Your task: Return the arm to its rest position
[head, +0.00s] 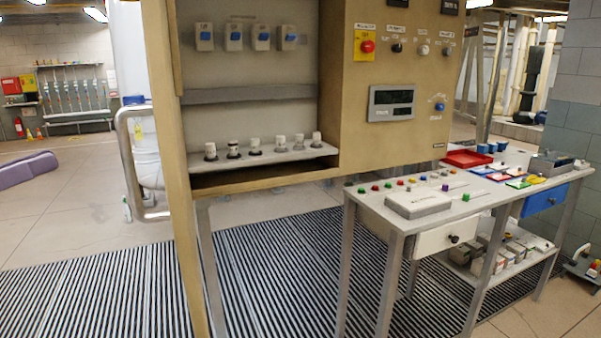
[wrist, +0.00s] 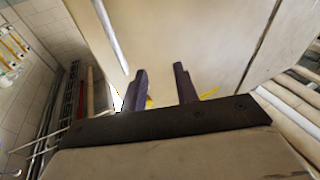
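My gripper (wrist: 160,88) shows in the wrist view, with two dark fingers standing apart and nothing between them. It is open and empty. Beyond the fingers is a plain beige panel surface; I cannot tell how far off it is. My arm and gripper do not show in the head view.
A beige cabinet (head: 398,150) with blue switches (head: 262,38), a shelf of knobs (head: 255,146) and a red button (head: 367,46) stands ahead. A grey table (head: 462,205) with small coloured parts is at right. Striped matting (head: 110,295) covers the floor; open floor lies left.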

